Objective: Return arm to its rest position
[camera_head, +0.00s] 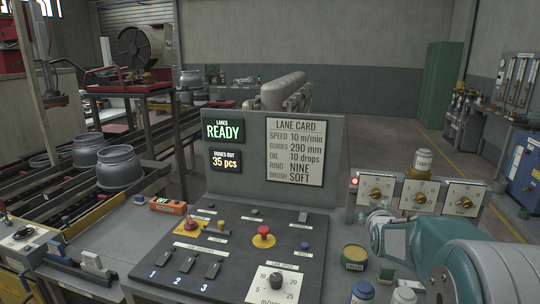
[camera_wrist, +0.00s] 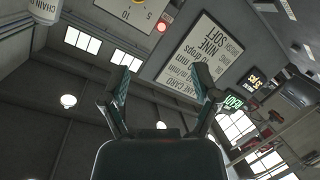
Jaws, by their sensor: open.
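My arm (camera_head: 470,262) reaches in from the lower right in the head view, its teal and pale links passing over the right side of the console. My gripper (camera_wrist: 163,82) shows in the wrist view with its two dark fingers spread apart and nothing between them. The fingertips are not clearly visible in the head view. The wrist view looks steeply upward, with the lane card (camera_wrist: 197,52) upside down beyond the fingers. The lane card also shows in the head view (camera_head: 295,152), upright on the console's back panel.
The sloped control console (camera_head: 225,240) with knobs and buttons fills the front. A dial box (camera_head: 377,190) stands behind my arm. A yellow-topped tin (camera_head: 355,257) and small containers sit beside the arm. Metal cylinders (camera_head: 120,167) stand at left. Floor is open at back right.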

